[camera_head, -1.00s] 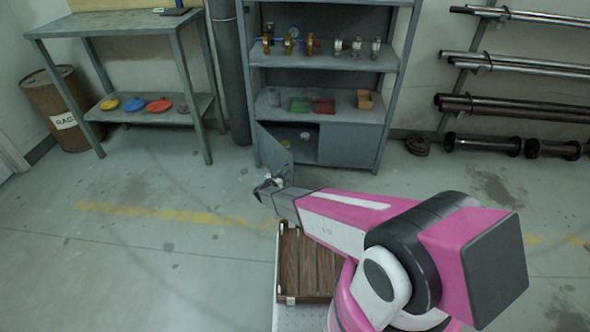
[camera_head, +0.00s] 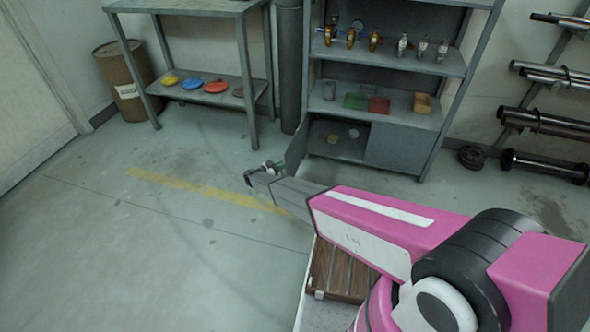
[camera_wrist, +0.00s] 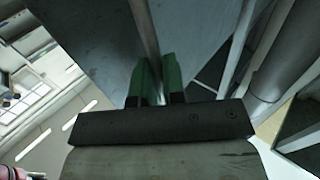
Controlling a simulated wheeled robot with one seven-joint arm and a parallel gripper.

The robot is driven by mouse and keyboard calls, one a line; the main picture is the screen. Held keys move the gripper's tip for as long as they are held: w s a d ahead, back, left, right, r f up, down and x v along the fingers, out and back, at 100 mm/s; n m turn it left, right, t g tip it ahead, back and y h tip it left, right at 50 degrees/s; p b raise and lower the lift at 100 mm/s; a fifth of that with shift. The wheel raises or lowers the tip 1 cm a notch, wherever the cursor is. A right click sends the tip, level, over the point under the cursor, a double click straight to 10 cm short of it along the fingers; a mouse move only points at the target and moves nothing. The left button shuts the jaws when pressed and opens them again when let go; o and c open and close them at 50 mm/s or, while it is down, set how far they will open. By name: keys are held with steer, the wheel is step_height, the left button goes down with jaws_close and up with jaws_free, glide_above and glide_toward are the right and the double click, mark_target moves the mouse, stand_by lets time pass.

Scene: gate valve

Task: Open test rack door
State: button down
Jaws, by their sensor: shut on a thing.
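The test rack (camera_head: 392,92) is a grey steel shelf unit with a low cupboard at its foot. The cupboard's left door (camera_head: 296,152) stands swung out to the left, and the compartment behind it is exposed. The right door panel (camera_head: 393,148) is flush with the front. My gripper (camera_head: 272,166) is at the open door's free edge. In the wrist view, the green fingers of my gripper (camera_wrist: 159,78) are shut on either side of the thin door edge (camera_wrist: 145,35). The exact contact is partly hidden.
Small round items (camera_head: 333,138) lie inside the cupboard. A grey workbench (camera_head: 190,8) and a brown drum (camera_head: 122,80) stand to the left, and a pipe rack (camera_head: 548,95) to the right. A wooden slatted surface (camera_head: 340,272) is below my arm. The floor at left is clear.

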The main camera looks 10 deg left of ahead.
steer(key=shift+w+a, duration=0.3)
steer(key=shift+a, duration=0.65)
steer(key=shift+w+a, duration=0.3)
steer(key=shift+a, duration=0.65)
steer(key=shift+w+a, duration=0.3)
steer(key=shift+a, duration=0.65)
steer(key=c, duration=1.2)
jaws_free()
steer(key=shift+c, duration=0.2)
steer(key=v, duration=1)
steer(key=shift+s+a, duration=0.2)
steer(key=shift+s, duration=0.1)
